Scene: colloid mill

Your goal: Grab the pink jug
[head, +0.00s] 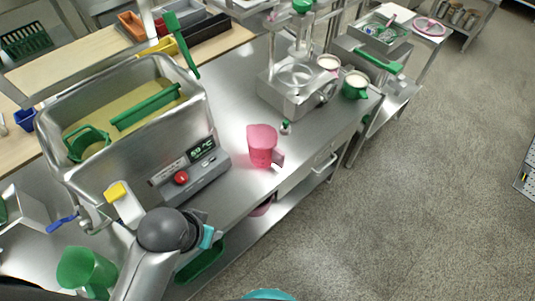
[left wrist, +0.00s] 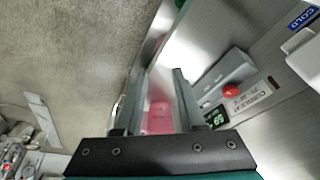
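The pink jug (head: 262,145) stands upright on the steel table, right of the display panel and near the table's front edge. Its handle points toward the lower right. In the left wrist view the pink jug (left wrist: 158,118) shows between the two fingers, partly hidden by the gripper's body. My left gripper (left wrist: 157,75) is open, with nothing seen clamped in it. In the head view my left arm rises at the lower left of the jug, and its fingers cannot be made out. My right gripper is in neither view.
A steel basin (head: 190,100) with green items and a control panel with a red button (head: 181,178) stand left of the jug. A glass-and-steel mill (head: 290,95) and a green cup (head: 355,86) stand behind it. A green jug (head: 85,270) is at lower left.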

